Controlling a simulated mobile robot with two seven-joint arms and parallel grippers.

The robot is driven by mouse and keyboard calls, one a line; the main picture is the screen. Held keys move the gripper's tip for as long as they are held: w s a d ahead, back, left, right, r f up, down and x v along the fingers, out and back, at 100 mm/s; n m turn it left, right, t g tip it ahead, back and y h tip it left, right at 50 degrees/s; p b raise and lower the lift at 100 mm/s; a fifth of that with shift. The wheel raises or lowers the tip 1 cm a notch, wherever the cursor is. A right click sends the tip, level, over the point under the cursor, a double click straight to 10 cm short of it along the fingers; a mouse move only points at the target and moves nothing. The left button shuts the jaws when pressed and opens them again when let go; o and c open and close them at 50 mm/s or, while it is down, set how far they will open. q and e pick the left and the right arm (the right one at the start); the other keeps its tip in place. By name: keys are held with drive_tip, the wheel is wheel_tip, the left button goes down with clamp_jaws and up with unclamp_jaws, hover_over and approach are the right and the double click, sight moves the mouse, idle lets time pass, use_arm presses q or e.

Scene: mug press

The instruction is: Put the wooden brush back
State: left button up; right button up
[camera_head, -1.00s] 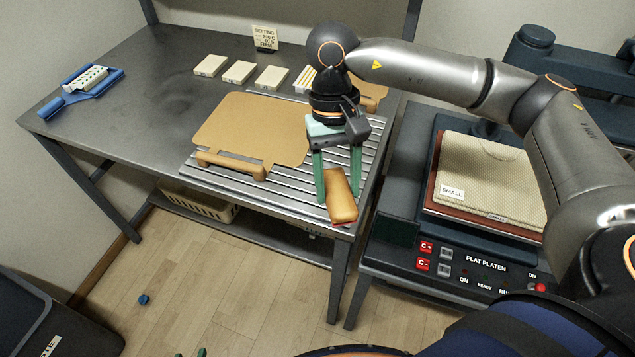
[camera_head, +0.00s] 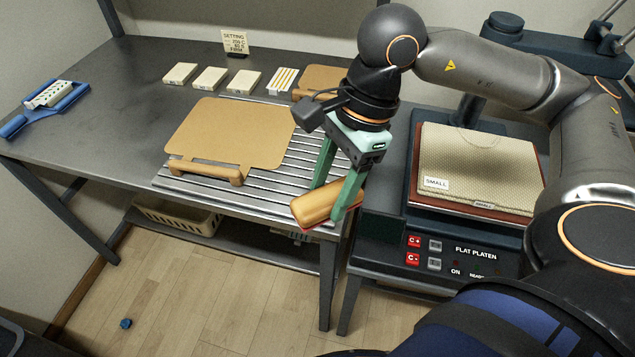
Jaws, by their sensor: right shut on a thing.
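The wooden brush (camera_head: 316,208) is a light brown block with a thin red edge along its underside. My right gripper (camera_head: 331,197) has green fingers and is shut on the brush. The brush is over the front right corner of the slatted metal rack, near the table's front edge; I cannot tell whether it touches the rack. My left gripper is not in view.
A tan board with a wooden handle (camera_head: 232,136) lies on the slatted rack (camera_head: 262,194). Several white blocks (camera_head: 211,78) and a sign (camera_head: 235,42) stand at the back. A blue tool (camera_head: 46,107) lies far left. The flat platen press (camera_head: 477,175) is right.

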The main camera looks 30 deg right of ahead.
drive_tip(key=w+d+f, duration=0.1)
drive_tip(key=w+f, duration=0.1)
drive_tip(key=w, duration=0.1)
drive_tip(key=w+d+f, duration=0.2)
drive_tip(key=w+f, duration=0.1)
drive_tip(key=w, duration=0.1)
drive_tip(key=w+d+f, duration=0.2)
drive_tip(key=w+f, duration=0.1)
drive_tip(key=shift+w+d+f, duration=0.1)
drive_tip(key=shift+w+f, duration=0.1)
drive_tip(key=shift+f, duration=0.05)
drive_tip(key=shift+w+d+f, duration=0.1)
drive_tip(key=shift+f, duration=0.1)
drive_tip(key=shift+w+f, duration=0.1)
drive_tip(key=shift+f, duration=1.75)
drive_tip(key=o, duration=1.3)
drive_tip(key=v, duration=1.2)
drive_tip(key=shift+d+r+p, duration=0.1)
drive_tip(key=shift+r+p, duration=0.1)
drive_tip(key=shift+p, duration=0.2)
